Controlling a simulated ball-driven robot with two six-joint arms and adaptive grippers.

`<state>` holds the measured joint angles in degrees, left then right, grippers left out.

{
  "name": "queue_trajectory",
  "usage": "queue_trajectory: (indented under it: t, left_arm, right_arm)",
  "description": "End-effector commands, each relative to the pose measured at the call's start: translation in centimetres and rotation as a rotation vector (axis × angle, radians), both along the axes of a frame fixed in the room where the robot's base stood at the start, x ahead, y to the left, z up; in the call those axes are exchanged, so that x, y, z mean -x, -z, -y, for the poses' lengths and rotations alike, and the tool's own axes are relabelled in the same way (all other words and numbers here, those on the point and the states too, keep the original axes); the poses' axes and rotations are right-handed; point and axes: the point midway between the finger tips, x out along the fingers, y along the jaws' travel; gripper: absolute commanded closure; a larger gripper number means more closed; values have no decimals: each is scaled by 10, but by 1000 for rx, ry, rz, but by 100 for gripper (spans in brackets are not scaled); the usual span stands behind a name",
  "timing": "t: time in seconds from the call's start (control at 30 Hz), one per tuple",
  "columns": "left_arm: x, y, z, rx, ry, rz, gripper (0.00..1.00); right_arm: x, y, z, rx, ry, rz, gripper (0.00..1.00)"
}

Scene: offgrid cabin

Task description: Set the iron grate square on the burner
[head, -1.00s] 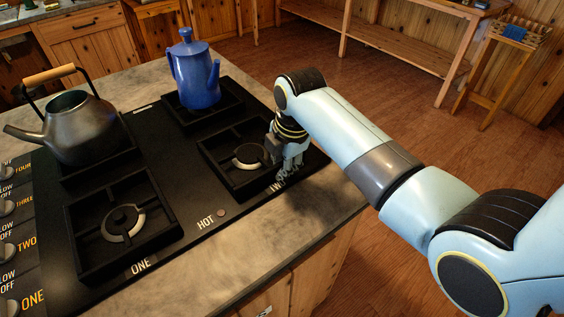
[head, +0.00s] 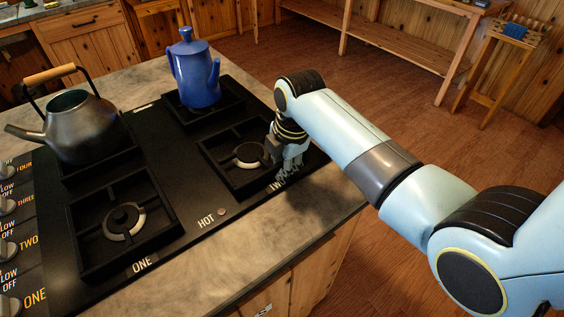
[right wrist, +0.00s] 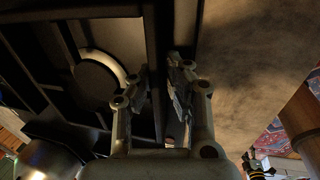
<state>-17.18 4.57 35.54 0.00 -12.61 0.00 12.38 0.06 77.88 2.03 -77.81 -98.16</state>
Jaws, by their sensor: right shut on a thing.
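The black square iron grate (head: 219,178) is at the burner marked TWO, around the round burner (head: 250,154) with its pale ring. Its sides look roughly in line with the cooktop. I cannot tell whether it is fully seated. My right gripper (head: 280,160) is at the grate's right side, pointing down. In the right wrist view my right gripper (right wrist: 161,78) has its fingers on either side of a dark grate bar (right wrist: 158,40), closed on it. The burner (right wrist: 97,82) shows left of the fingers. My left gripper is not in view.
A blue coffee pot (head: 194,75) stands on the back burner. A grey kettle (head: 82,128) with a wooden handle stands at the left. Another grate (head: 84,232) covers burner ONE. The stone counter (head: 248,238) in front is clear.

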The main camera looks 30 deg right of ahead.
Motion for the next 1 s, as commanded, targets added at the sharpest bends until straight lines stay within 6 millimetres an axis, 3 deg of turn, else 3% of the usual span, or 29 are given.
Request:
queue_trajectory:
  t: [0.73, 0.77, 0.8, 0.93, 1.0]
  left_arm:
    - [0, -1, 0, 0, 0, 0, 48]
    - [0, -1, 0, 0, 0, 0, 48]
    - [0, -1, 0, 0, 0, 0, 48]
    - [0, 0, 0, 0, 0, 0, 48]
    - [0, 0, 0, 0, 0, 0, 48]
  right_arm:
    - [-2, 0, 0, -1, 0, 6, 100]
    - [-2, 0, 0, -1, 0, 6, 86]
    - [-2, 0, 0, -1, 0, 6, 81]
    - [-1, 0, 0, -1, 0, 4, 64]
    - [-1, 1, 0, 0, 0, 3, 61]
